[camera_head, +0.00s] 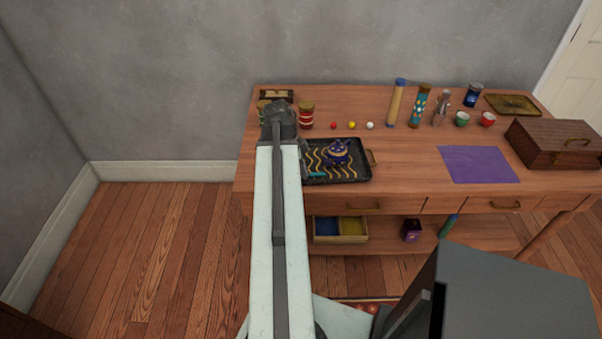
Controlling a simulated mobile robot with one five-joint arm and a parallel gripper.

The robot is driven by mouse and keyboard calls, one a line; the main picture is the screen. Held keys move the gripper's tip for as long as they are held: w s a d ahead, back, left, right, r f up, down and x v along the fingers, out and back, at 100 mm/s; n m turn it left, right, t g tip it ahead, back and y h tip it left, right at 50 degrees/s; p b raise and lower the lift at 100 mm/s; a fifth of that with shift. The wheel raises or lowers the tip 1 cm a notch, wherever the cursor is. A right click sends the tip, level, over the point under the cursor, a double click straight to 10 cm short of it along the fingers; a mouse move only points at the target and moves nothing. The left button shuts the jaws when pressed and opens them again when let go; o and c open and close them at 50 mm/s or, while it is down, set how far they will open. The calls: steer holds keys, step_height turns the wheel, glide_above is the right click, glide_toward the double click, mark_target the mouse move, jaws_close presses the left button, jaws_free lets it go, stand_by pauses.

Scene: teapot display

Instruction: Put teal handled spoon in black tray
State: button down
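The black tray (350,174), patterned with wavy gold lines, lies at the left front of the wooden table. A small teal piece (316,174), which looks like the teal spoon handle, shows at the tray's front left. The rest of the spoon cannot be made out, and I cannot tell whether it rests on the tray or is held. A dark blue and gold teapot (338,152) stands on the tray. My arm reaches over the table's left end, with its dark wrist just left of the tray. My gripper (304,157) is mostly hidden behind the arm; its fingers are unclear.
Red and green jars (306,115) stand behind the wrist. Red, yellow and white balls (352,125) lie to their right. Tall containers (396,103) and cups (462,119) line the back. A purple cloth (478,164) and a wooden box (560,143) lie right.

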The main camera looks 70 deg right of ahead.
steer(key=shift+f, duration=0.2)
steer(key=c, duration=1.6)
jaws_free()
steer(key=shift+r, duration=0.1)
steer(key=p+v, duration=1.1)
steer(key=v, duration=0.1)
steer(key=shift+r+p, duration=0.2)
steer(key=shift+p, duration=0.1)
